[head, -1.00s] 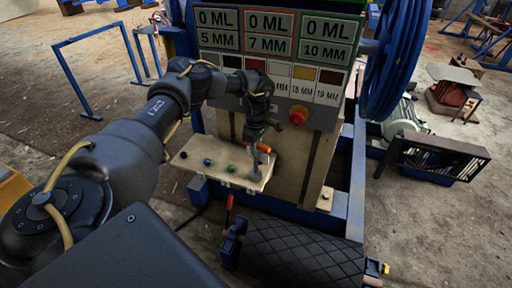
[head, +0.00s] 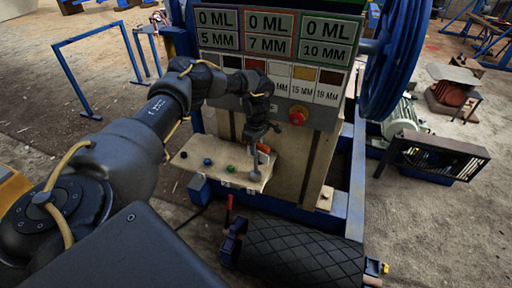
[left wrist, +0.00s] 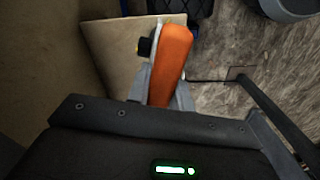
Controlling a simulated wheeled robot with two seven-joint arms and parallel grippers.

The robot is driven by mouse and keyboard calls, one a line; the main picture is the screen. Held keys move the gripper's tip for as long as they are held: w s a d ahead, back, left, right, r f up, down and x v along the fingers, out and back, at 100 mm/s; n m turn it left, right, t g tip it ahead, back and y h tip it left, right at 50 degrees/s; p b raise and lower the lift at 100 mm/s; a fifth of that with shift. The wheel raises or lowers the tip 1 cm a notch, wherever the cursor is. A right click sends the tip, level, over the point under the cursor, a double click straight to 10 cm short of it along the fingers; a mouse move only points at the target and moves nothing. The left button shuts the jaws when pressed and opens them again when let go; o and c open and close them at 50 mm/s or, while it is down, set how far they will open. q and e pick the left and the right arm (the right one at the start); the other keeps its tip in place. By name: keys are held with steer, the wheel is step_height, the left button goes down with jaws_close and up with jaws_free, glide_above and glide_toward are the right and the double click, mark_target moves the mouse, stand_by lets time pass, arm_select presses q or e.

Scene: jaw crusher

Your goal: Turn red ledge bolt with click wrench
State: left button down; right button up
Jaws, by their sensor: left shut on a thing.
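My left gripper (head: 258,145) is shut on the orange handle of the click wrench (head: 264,148), just above the right end of the beige ledge (head: 213,171). In the left wrist view the gripper (left wrist: 163,98) has its fingers on either side of the orange handle (left wrist: 172,62), with the ledge (left wrist: 108,48) behind. A black, blue and green bolt stand in a row on the ledge. I cannot make out the red bolt; the gripper and wrench cover the right end. Whether the wrench is seated on a bolt cannot be told. My right gripper is out of view.
Above the ledge is a panel of labelled signs (head: 281,48) with a red stop button (head: 298,115).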

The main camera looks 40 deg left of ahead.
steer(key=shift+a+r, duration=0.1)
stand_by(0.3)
arm_select(q)
steer(key=shift+m, duration=0.4)
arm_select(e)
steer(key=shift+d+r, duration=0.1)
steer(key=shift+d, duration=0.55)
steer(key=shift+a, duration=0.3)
arm_select(q)
steer(key=shift+r+p, duration=0.1)
steer(key=shift+p, duration=0.25)
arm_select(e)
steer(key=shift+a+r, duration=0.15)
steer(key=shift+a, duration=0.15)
